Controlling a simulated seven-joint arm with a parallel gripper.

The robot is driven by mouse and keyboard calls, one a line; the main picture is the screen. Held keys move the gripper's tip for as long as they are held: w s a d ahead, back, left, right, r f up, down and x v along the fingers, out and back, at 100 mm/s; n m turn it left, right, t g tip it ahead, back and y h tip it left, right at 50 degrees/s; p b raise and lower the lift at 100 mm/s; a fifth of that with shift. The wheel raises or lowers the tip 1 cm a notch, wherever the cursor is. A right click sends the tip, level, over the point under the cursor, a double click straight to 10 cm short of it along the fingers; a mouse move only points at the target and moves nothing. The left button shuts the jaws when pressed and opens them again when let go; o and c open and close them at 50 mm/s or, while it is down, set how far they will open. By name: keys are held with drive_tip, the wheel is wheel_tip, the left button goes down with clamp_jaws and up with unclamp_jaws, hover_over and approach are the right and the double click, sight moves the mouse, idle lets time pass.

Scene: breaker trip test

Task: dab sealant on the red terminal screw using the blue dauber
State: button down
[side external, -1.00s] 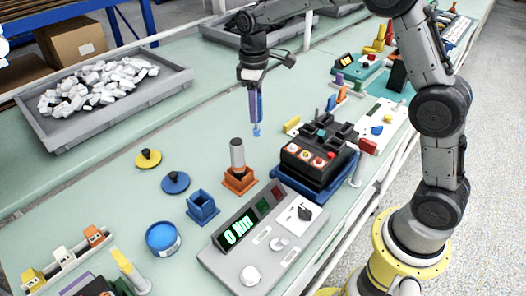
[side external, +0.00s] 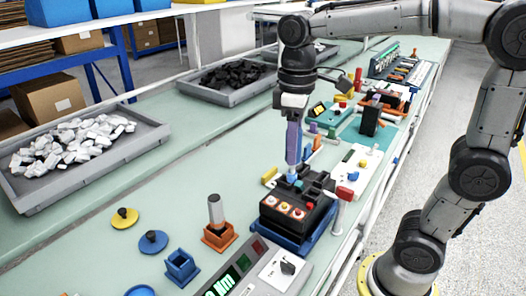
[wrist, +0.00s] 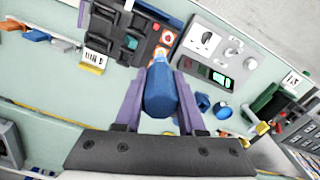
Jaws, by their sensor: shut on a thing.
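My gripper (side external: 292,160), with purple fingers, is shut on the blue dauber (wrist: 161,92) and holds it upright, tip down. The dauber's light blue tip (side external: 291,179) is over the back part of the black breaker block (side external: 293,217); I cannot tell whether it touches. The block's front face has several round terminals with pale rings, one red (side external: 298,212). In the wrist view, a red terminal screw (wrist: 167,37) shows just beyond the dauber's tip. The dauber's body hides part of the block there.
The block sits on a blue base (side external: 290,243). A grey-handled dauber stands in an orange holder (side external: 219,238), beside an empty blue holder (side external: 181,267). A blue lid (side external: 153,242) and yellow lid (side external: 124,218) lie left. A test meter (side external: 250,275) stands in front.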

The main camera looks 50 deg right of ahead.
drive_tip(key=s+f, duration=0.1)
drive_tip(key=f, duration=0.3)
drive_tip(key=s+a+f, duration=0.1)
drive_tip(key=f, duration=0.2)
drive_tip(key=shift+s+f, duration=0.1)
drive_tip(key=shift+s, duration=0.2)
drive_tip(key=shift+a, duration=0.25)
drive_tip(key=shift+d, duration=0.7)
wheel_tip(320, 180, up, 8)
idle(0.5)
